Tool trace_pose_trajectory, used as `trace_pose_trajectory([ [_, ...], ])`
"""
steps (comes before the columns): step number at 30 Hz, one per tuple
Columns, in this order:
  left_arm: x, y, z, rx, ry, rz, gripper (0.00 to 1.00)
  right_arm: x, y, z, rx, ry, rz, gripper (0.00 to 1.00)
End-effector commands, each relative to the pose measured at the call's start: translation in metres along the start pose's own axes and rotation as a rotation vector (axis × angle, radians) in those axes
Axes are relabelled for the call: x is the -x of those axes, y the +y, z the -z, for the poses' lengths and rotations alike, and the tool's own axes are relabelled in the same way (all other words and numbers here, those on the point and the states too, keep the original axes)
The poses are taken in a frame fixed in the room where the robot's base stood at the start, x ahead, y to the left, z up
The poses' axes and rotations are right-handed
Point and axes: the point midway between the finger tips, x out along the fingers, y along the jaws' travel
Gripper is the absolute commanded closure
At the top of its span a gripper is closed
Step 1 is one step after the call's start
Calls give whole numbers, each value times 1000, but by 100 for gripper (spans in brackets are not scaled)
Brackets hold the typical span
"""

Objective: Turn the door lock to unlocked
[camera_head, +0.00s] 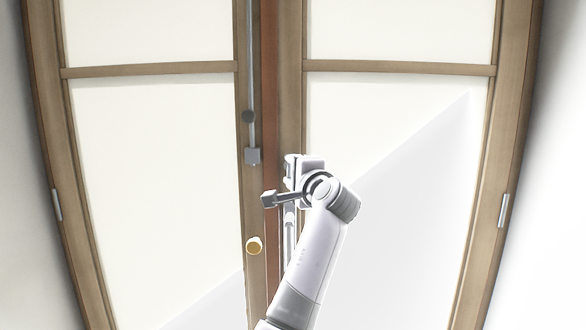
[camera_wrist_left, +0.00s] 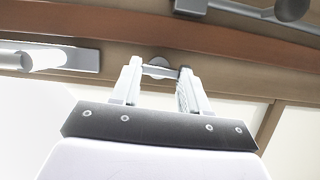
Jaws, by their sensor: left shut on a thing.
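The door lock (camera_wrist_left: 160,71) is a small grey turn piece on the wooden stile of the right door leaf. It shows in the left wrist view between the fingertips of my left gripper (camera_wrist_left: 158,78). My left gripper is shut on the lock, with one finger on each side. In the head view my left gripper (camera_head: 293,168) reaches the inner edge of the right leaf, and it hides the lock there. I cannot tell how far the lock is turned. My right gripper is not in view.
A pale door handle (camera_wrist_left: 40,60) sits close to the gripper, and shows below it in the head view (camera_head: 289,228). The left leaf carries a grey rod with a square block (camera_head: 253,156) and a gold knob (camera_head: 254,245). White panels (camera_head: 155,170) fill the wooden frames.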

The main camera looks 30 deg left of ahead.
Motion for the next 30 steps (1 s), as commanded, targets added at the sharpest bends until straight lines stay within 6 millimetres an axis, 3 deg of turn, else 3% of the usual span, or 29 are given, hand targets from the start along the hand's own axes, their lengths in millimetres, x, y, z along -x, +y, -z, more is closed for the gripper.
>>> trace_pose_trajectory([
  [20, 0, -1, 1, 55, 3, -22, 86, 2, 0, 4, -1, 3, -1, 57],
  [21, 0, -1, 1, 55, 3, -22, 42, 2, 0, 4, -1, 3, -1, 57],
  [22, 0, -1, 1, 55, 3, -22, 33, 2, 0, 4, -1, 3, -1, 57],
  [30, 0, -1, 0, 52, 2, -21, 30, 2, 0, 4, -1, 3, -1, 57],
])
